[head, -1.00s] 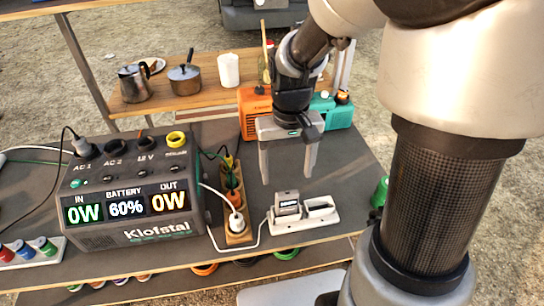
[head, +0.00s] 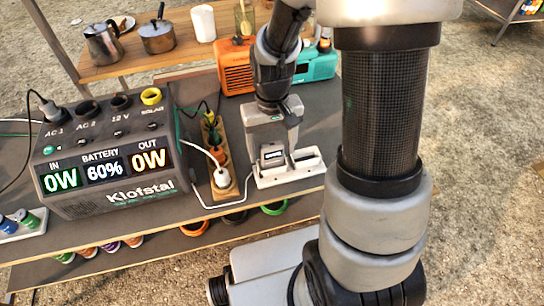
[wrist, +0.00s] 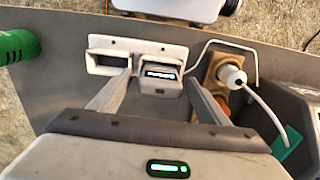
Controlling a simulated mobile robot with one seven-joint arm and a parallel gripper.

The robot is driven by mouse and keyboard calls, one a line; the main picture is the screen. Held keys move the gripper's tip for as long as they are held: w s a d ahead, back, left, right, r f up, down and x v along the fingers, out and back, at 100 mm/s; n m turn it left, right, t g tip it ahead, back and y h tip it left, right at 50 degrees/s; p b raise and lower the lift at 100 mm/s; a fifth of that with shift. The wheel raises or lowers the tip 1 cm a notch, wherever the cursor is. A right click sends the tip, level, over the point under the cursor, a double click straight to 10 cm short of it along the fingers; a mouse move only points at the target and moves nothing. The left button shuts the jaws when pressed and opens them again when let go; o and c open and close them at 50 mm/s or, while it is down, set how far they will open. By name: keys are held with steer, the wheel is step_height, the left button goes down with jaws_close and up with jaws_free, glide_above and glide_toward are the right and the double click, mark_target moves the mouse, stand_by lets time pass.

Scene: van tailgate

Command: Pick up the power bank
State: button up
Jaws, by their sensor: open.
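The power bank (head: 271,158) is a small grey block with a lit display, seated in the near-left bay of a white two-bay dock (head: 290,179). It also shows in the wrist view (wrist: 160,78). The dock's other bay is empty in the wrist view (wrist: 108,63). My gripper (head: 276,152) is open and lowered over the dock. In the wrist view its two fingers (wrist: 158,88) reach down on either side of the power bank, with gaps visible. Whether the fingertips reach below its top is hard to tell.
A wooden power strip (head: 220,160) with a white plug and cable stands just left of the dock. The large power station (head: 110,165) is further left. An orange box (head: 236,66) and a teal box (head: 315,65) stand behind my gripper.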

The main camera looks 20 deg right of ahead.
steer(key=shift+c, duration=0.4)
steer(key=shift+r, duration=0.1)
steer(key=c, duration=1.3)
